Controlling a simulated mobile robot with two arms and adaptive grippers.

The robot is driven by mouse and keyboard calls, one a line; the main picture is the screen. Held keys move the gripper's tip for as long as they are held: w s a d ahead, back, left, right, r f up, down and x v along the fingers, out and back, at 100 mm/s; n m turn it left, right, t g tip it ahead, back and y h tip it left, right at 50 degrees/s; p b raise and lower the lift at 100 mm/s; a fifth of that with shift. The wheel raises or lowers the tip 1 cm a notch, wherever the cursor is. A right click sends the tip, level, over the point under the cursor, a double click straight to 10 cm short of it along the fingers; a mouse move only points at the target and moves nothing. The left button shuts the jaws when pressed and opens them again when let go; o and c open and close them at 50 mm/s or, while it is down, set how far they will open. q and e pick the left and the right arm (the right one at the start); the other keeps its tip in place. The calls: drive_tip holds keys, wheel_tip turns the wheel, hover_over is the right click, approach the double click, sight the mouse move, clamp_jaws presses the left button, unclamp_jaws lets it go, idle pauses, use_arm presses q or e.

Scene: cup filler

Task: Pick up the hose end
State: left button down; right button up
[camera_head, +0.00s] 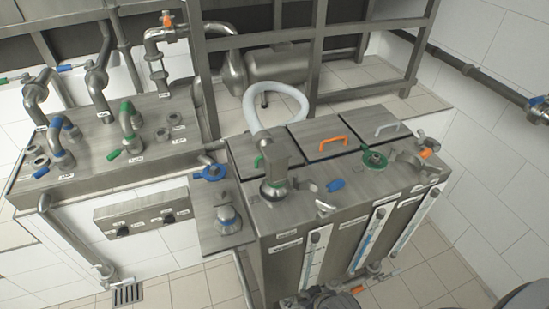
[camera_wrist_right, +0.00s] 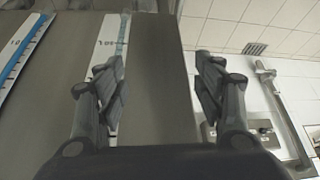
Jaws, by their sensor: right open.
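A thick white hose (camera_head: 287,92) arches behind the steel tank in the head view. It comes down at the tank's back left, behind a square metal spout (camera_head: 278,153) with a round fitting below it; I cannot tell whether this is the hose end. My right gripper (camera_wrist_right: 160,88) is open and empty in the right wrist view, its two fingers apart in front of the tank's plain grey front. No hose shows between the fingers. Dark parts at the bottom of the head view are too cut off to tell apart. My left gripper is not in view.
The steel tank has lids with orange (camera_head: 333,143) and white (camera_head: 388,129) handles and a green valve (camera_head: 374,159) on top. Level gauges (camera_head: 372,236) line its front. A side shelf (camera_head: 209,204) and a pipe-covered bench (camera_head: 100,150) stand left. Tiled floor is clear at right.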

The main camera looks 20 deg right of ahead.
wheel_tip(320, 180, up, 8)
drive_tip(key=w+p, duration=0.1)
drive_tip(key=m+t+p, duration=0.1)
drive_tip(key=t+p, duration=0.2)
drive_tip(key=t, duration=1)
approach(272, 147)
drive_tip(key=w, duration=0.1)
drive_tip(key=w+p, duration=0.1)
drive_tip(key=w, duration=0.1)
drive_tip(key=shift+w+d+f, duration=0.1)
drive_tip(key=shift+w+f, duration=0.1)
drive_tip(key=shift+w, duration=0.1)
drive_tip(key=shift+w+f, duration=0.1)
drive_tip(key=shift+w, duration=0.45)
drive_tip(key=shift+w+p, duration=0.4)
drive_tip(key=shift+w, duration=0.15)
drive_tip(key=w, duration=0.1)
drive_tip(key=w+p, duration=0.1)
drive_tip(key=w, duration=0.1)
drive_tip(key=shift+w+a, duration=0.15)
drive_tip(key=shift+a, duration=0.1)
drive_tip(key=shift+w+f, duration=0.1)
drive_tip(key=shift+w, duration=0.35)
